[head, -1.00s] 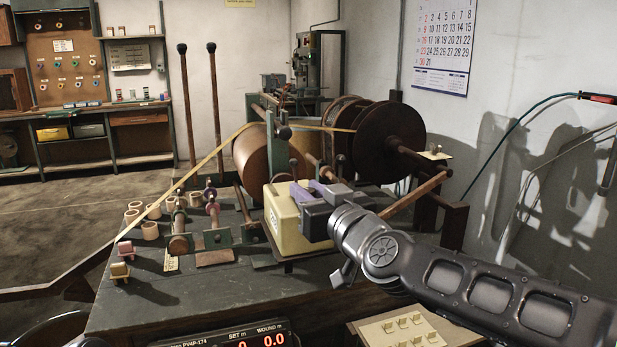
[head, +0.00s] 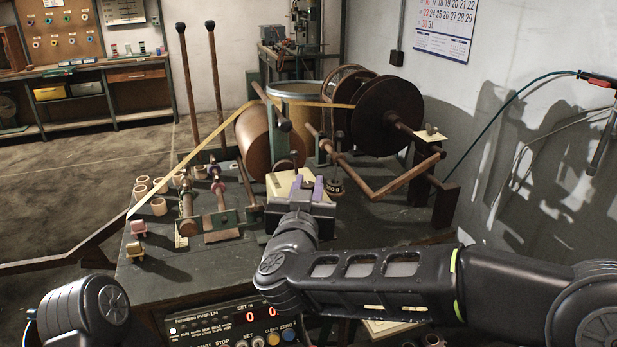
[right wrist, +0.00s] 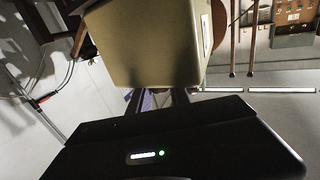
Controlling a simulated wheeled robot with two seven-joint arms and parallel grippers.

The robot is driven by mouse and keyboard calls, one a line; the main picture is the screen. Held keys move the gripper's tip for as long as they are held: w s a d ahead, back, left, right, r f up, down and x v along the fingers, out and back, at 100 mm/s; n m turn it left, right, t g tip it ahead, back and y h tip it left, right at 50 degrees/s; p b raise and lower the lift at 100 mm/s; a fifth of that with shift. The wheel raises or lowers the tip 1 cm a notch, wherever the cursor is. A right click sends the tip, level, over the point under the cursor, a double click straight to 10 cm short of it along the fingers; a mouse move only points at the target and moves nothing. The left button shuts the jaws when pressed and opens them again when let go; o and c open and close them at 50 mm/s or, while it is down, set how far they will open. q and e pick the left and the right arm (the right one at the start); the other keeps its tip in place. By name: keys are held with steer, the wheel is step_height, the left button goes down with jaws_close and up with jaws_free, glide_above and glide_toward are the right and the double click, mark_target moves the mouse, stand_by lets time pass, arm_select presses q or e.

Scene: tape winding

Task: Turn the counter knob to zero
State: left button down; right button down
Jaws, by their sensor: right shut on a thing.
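A yellow box-shaped counter (head: 284,184) stands on the winding bench, mostly behind my right gripper in the head view. The right wrist view shows its plain side (right wrist: 150,45) close up. My right gripper (head: 308,184) has purple fingertips and is at the box's near side. In the wrist view, its fingers (right wrist: 160,99) reach the box's edge. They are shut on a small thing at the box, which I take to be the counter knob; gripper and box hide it. My left gripper is out of view; only part of my left arm shows at lower left.
A display panel (head: 232,322) with red digits and buttons is at the bench's front edge. Tape (head: 195,150) runs across to the copper drum (head: 256,140) and dark reel (head: 388,117). Several small cores (head: 158,206) stand at left. A wooden bar (head: 405,176) juts out right of the box.

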steer(key=shift+h, duration=0.3)
steer(key=c, duration=1.2)
jaws_free()
steer(key=s+a, duration=0.1)
steer(key=s, duration=0.6)
steer(key=shift+s+b, duration=0.3)
steer(key=shift+a, duration=0.15)
